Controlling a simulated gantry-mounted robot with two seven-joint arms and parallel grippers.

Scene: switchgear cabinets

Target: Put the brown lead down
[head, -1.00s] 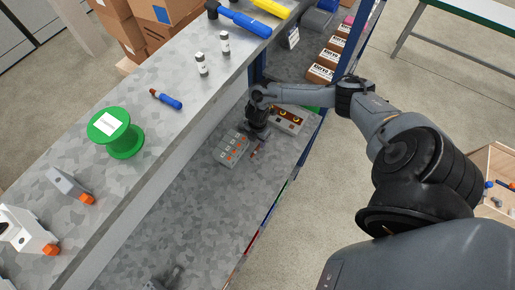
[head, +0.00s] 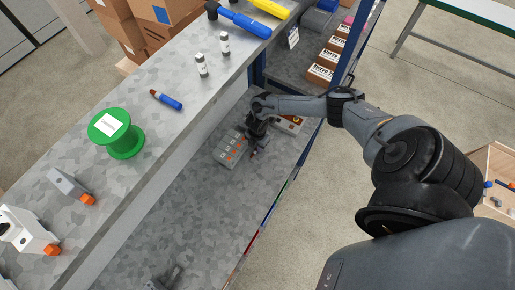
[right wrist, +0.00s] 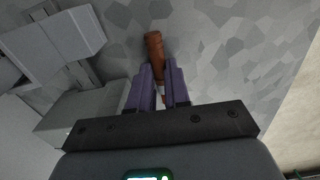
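The brown lead (right wrist: 154,47) shows in the right wrist view as a brown, rod-like end sticking out past the purple fingers of my right gripper (right wrist: 160,72). The fingers are close on both sides of it, and it looks gripped. In the head view my right gripper (head: 254,142) points down at the lower grey shelf (head: 205,207), beside a grey box with orange-red markings (head: 231,149). The lead's reddish tip (head: 253,155) shows just below the gripper. I cannot tell whether it touches the shelf. My left gripper cannot be made out.
The upper shelf holds a green spool (head: 117,134), a blue-handled tool (head: 166,99) and two small cylinders. Small dark and grey parts (head: 165,280) lie at the bottom edge. The lower shelf's middle is clear.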

